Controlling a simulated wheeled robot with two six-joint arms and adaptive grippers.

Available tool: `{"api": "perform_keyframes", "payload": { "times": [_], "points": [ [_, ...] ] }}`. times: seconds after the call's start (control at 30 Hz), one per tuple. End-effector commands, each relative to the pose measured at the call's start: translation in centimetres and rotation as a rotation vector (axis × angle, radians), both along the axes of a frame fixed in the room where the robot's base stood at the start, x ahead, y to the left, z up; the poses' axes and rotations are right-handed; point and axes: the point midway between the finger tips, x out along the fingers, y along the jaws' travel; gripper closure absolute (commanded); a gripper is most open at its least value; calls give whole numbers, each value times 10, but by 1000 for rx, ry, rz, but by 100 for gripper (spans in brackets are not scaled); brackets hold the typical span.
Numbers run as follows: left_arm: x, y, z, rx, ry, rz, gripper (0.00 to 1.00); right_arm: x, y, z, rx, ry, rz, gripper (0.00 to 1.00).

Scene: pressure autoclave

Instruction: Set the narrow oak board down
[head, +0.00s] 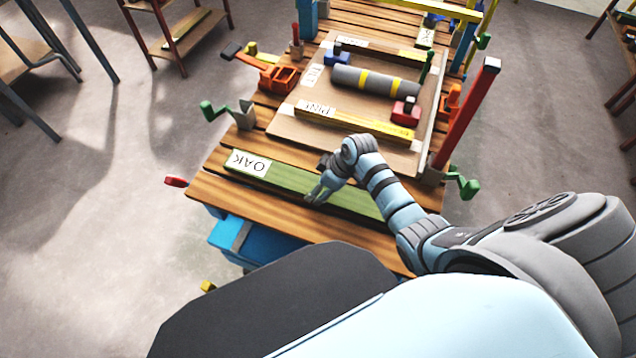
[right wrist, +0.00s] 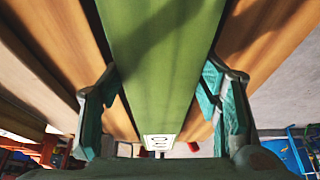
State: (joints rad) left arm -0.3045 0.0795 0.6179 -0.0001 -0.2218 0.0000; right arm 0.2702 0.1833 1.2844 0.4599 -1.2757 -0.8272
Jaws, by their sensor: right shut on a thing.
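The narrow oak board (head: 300,186) is a long green plank with a white OAK label near its left end. It lies along the near part of the slatted wooden bench, but I cannot tell whether it rests on the slats or is slightly above them. My right gripper (head: 318,192) is shut on the board near its middle. In the right wrist view the board (right wrist: 160,60) runs between the two fingers (right wrist: 160,108), with part of its label at the bottom. The board's right end is partly hidden by my right arm. My left gripper is not in view.
Behind the board lies a wide panel (head: 280,128) with a yellow-edged PINE board (head: 352,122) and a grey cylinder with yellow bands (head: 375,82). A red post (head: 468,112) stands at the right. The bench (head: 262,212) has bare slats in front of the board.

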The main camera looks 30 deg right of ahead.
Motion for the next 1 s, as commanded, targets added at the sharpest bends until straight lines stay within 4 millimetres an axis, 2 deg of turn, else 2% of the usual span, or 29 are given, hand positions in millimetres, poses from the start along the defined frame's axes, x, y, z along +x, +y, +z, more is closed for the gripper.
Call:
{"api": "perform_keyframes", "payload": {
  "times": [0.17,0.2,0.3,0.4,0.47,0.67,0.83,1.0],
  "points": [
    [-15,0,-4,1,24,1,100,10,1,-6,3,6,-2,100],
    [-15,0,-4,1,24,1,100,10,1,-7,2,9,-2,37],
    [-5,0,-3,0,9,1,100,11,1,-7,2,10,-2,22],
    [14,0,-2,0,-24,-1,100,12,1,-7,2,10,-2,22],
    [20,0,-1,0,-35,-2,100,12,1,-7,2,10,-2,22],
    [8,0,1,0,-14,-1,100,11,1,-4,2,10,-2,22],
    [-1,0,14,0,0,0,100,6,-5,20,0,9,-2,22],
    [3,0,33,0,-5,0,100,-7,-16,64,-1,7,-1,22]
  ]
}}
